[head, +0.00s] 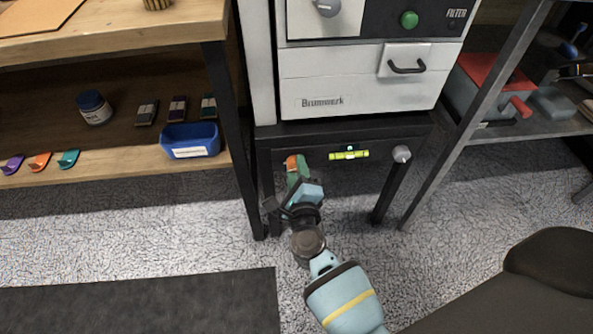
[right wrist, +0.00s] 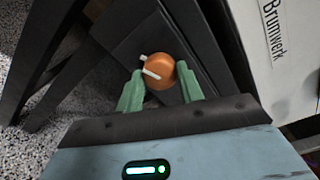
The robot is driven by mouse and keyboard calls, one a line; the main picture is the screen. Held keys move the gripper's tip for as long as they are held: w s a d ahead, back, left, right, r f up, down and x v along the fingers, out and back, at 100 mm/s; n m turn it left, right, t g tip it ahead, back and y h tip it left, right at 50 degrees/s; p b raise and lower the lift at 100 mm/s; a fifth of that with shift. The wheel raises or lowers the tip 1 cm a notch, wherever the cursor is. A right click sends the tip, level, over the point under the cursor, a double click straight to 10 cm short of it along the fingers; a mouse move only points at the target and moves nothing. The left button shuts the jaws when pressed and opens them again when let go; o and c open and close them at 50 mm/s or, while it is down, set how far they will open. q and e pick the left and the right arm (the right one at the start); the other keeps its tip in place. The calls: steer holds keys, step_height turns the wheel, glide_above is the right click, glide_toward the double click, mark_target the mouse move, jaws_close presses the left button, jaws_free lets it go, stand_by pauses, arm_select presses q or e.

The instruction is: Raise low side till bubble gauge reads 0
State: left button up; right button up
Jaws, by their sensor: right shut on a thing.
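The yellow-green bubble gauge (head: 349,155) is on the front bar of the dark stand (head: 340,131) under the white Brumwerk machine (head: 325,85). Its bubble is too small to read. An orange knob (head: 291,162) is at the stand's left front corner and a silver knob (head: 401,153) at its right. My right gripper (head: 295,172) is shut on the orange knob. In the right wrist view its green fingers (right wrist: 159,86) press either side of the orange knob (right wrist: 160,66), which has pale pins. My left gripper is in neither view.
A wooden shelf (head: 110,180) at left holds a blue bin (head: 190,141), a jar (head: 94,107) and coloured clips. A grey shelf at right holds a red-lidded box (head: 490,85). A dark mat (head: 140,305) lies on the speckled floor. The stand's legs flank my right gripper.

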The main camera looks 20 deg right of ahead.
steer(key=o, duration=1)
